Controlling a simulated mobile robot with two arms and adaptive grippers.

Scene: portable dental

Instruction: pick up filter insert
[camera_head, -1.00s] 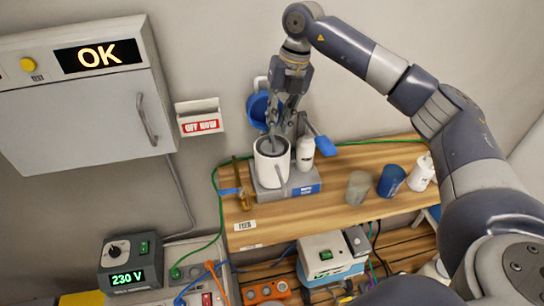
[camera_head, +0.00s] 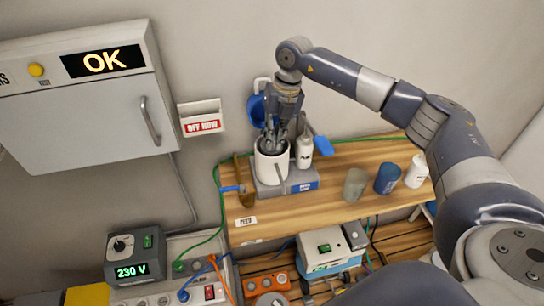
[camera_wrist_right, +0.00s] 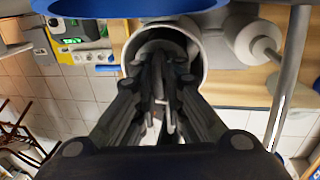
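My right gripper (camera_head: 272,142) points down from above, with its fingertips inside the mouth of a white cylindrical container (camera_head: 272,168). The container stands upright on a grey base (camera_head: 303,185) on the wooden shelf. In the right wrist view, the fingers (camera_wrist_right: 162,72) come close together inside the container's white rim (camera_wrist_right: 199,62). A thin light piece shows between them, and a grey inner surface shows behind. The filter insert cannot be told apart clearly, being largely hidden by the fingers and rim. Whether the fingers grip anything is unclear. My left gripper is not in view.
A white bottle (camera_head: 304,152) and a blue lever (camera_head: 323,146) stand close right of the container. A blue cup (camera_head: 257,109) hangs behind. Several cups, including a blue one (camera_head: 388,179), stand further right. A brown upright piece (camera_head: 246,195) is at the left.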

